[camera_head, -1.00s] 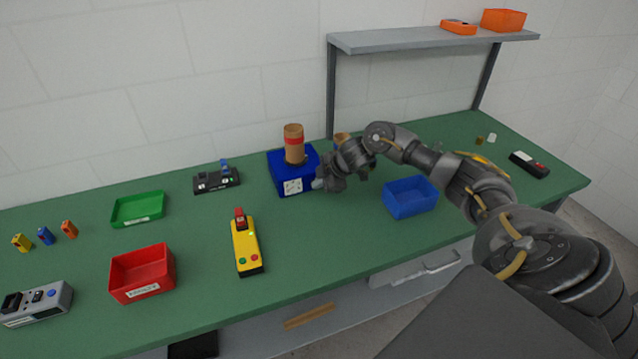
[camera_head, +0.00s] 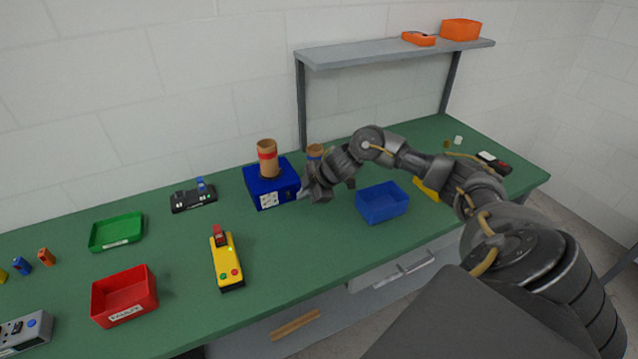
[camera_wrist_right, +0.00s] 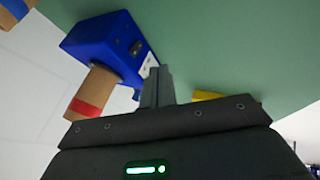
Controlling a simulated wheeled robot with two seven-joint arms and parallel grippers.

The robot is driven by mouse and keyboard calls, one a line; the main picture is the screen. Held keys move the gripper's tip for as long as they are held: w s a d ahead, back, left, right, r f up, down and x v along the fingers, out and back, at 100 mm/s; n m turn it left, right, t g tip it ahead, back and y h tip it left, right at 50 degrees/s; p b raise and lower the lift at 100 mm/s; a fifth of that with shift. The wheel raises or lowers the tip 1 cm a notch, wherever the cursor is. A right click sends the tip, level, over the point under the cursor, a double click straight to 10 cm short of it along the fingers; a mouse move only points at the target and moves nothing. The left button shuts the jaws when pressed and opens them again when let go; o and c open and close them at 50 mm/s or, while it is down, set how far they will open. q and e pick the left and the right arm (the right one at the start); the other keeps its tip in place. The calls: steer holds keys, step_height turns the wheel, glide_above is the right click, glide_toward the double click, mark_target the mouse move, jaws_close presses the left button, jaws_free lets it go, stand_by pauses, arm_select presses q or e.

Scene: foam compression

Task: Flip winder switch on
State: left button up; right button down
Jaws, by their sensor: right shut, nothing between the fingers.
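The winder is a blue box (camera_head: 262,192) with a cardboard tube with a red band (camera_head: 267,160) standing on its top, at the back middle of the green table. In the right wrist view the blue box (camera_wrist_right: 90,45) shows a small black switch (camera_wrist_right: 135,47) on one side face; its on or off position is too small to tell. My right gripper (camera_head: 304,194) is shut and empty, just right of the box near that side. In the wrist view its closed fingers (camera_wrist_right: 157,85) point toward the box and seem apart from the switch. My left gripper is not in view.
A second cardboard tube (camera_head: 315,151) stands behind my right wrist. A blue bin (camera_head: 383,208) lies right of the gripper. A yellow box with buttons (camera_head: 228,268), a red bin (camera_head: 124,302), a green tray (camera_head: 117,232) and a black device (camera_head: 190,201) lie left. A shelf (camera_head: 390,51) rises behind.

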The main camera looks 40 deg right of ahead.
steer(key=v, duration=0.3)
steer(key=b+v, duration=0.1)
steer(key=v, duration=0.2)
steer(key=shift+w+d, duration=0.1)
steer(key=shift+d, duration=0.1)
steer(key=shift+f+g, duration=0.3)
steer(key=shift+f, duration=0.4)
